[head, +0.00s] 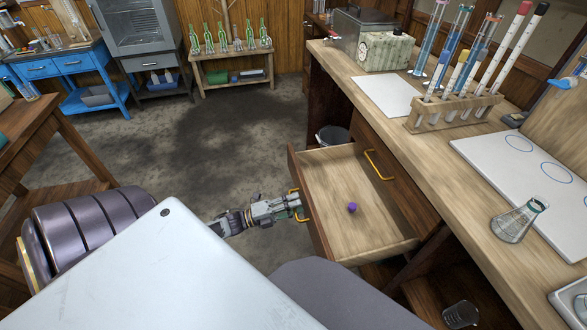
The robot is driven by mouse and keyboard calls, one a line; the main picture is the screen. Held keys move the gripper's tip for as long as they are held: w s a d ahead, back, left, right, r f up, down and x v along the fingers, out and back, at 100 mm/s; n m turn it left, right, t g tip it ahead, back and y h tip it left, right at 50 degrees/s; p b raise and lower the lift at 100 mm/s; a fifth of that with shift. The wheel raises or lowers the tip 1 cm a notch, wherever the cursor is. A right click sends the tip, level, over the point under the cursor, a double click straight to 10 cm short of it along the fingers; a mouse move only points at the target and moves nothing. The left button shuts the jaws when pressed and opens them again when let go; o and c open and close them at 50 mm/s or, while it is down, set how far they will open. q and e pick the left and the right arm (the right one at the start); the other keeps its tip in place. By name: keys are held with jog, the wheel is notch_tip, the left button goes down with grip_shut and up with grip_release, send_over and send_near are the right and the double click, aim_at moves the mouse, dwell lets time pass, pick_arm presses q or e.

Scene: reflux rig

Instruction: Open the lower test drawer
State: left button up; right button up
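The lower drawer (345,240) stands pulled well out of the wooden bench, toward my left side. Its inside is bare pale wood except for a small purple object (352,208) on its floor. Its yellow handle (304,218) is on the outer front panel. My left gripper (298,206) is at this handle, with its fingers closed around the bar as far as I can see; the fingertips are small and partly hidden. Above the open drawer, a shut drawer front (400,185) carries another yellow handle (378,165). My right gripper is not in view.
On the bench (455,215) stand a tube rack (430,118), a white tray (525,160) and a flask (517,222). A dark bucket (332,135) is behind the drawer. The floor (220,150) beyond my arm is clear.

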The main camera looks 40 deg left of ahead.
pick_arm(q)
jog(key=shift+s+a, duration=0.1)
jog(key=v, duration=1.1)
jog(key=shift+s+a, duration=0.25)
jog(key=shift+s, duration=0.1)
jog(key=shift+a, duration=0.1)
dwell(0.5)
